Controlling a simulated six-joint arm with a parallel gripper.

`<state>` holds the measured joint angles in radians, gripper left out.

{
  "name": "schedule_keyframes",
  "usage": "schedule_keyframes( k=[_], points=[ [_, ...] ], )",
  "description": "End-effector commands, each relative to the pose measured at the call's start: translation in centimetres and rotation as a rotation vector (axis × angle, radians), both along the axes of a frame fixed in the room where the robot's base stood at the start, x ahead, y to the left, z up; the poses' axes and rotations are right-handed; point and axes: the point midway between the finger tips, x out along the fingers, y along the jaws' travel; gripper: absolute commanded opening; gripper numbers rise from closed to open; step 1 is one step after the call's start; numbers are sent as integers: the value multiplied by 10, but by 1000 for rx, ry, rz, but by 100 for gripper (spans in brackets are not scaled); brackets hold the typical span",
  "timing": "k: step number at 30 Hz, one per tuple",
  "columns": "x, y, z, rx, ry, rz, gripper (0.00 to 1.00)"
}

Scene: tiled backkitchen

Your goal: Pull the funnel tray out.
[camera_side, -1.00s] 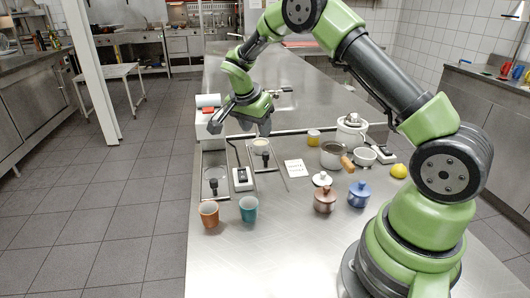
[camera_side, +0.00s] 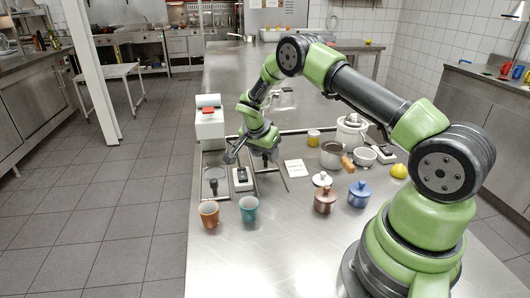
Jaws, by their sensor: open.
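Two narrow railed trays lie on the steel table. The left tray (camera_side: 215,194) holds a round piece, with a dark upright handle near it. The right tray (camera_side: 284,178) is partly covered by my gripper, and its round white piece is hidden behind the gripper. I cannot tell for sure which one is the funnel tray. My gripper (camera_side: 250,158) is open, pointing down low over the right tray's near half. Its fingers look empty; whether they touch a handle is unclear.
A white box with a red top (camera_side: 209,122) stands behind the left tray. A switch box (camera_side: 242,179) sits between the trays. An orange cup (camera_side: 209,214) and teal cup (camera_side: 249,209) stand in front. Lidded pots, a saucepan and a label card (camera_side: 295,168) are to the right.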

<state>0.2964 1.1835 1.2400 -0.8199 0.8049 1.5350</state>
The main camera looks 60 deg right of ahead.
Motion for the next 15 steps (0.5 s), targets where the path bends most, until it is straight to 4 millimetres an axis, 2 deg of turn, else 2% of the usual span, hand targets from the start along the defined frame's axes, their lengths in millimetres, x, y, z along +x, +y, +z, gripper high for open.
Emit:
schedule_keyframes(
  k=[2,8,15],
  points=[
    [0,0,0,0,0,0,47],
    [0,0,0,0,0,0,1],
    [-2,3,1,-1,1,0,0]
  ],
)
